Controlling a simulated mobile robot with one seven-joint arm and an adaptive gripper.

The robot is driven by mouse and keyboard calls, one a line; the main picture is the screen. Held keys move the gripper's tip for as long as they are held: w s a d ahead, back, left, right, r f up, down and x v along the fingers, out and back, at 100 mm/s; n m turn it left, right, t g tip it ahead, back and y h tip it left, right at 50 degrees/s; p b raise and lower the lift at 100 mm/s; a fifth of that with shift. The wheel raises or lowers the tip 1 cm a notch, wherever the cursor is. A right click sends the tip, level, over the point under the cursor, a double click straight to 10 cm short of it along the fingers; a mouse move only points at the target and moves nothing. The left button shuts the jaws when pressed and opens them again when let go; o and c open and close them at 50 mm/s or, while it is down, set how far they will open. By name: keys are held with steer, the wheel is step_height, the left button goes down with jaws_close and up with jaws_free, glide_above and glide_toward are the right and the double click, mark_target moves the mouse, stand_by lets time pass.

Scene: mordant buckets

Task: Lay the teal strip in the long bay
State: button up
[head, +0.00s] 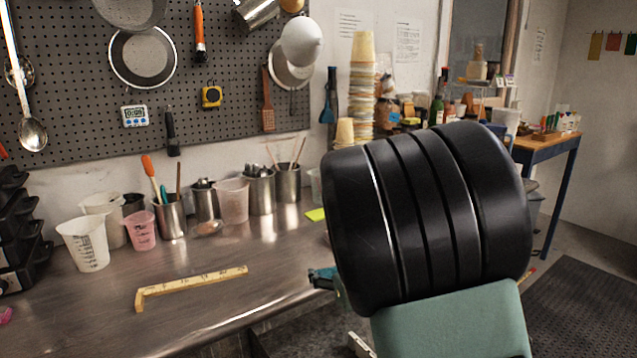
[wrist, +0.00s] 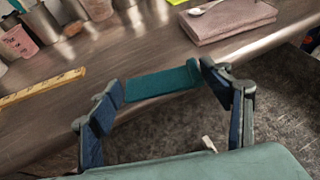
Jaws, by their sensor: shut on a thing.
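My gripper (wrist: 163,95) is shut on the teal strip (wrist: 162,84), holding it crosswise between its dark blue finger pads, near the bench's front edge. In the wrist view the strip is over the edge and the dark floor. In the head view my black arm hides most of the gripper; only a fingertip (head: 322,278) and a bit of teal show beside it. I cannot make out a long bay in either view.
The metal bench (head: 240,258) has free room in front. A yellow ruler (head: 190,285) lies on it. Cups and utensil pots (head: 172,215) line the back. A folded pink cloth (wrist: 225,20) with a spoon lies at upper right in the wrist view.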

steer(key=s+d+f+m+h+b, duration=0.1)
steer(key=d+m+h+b, duration=0.2)
steer(key=d, duration=0.6)
steer(key=shift+s+d+f+m+t+h, duration=0.2)
steer(key=shift+s+m+t+h, duration=0.1)
steer(key=shift+h, duration=0.3)
step_height(320, 180, up, 22)
steer(key=p, duration=2.1)
steer(key=shift+f, duration=0.15)
steer(key=shift+c, duration=0.2)
steer(key=shift+f, duration=0.1)
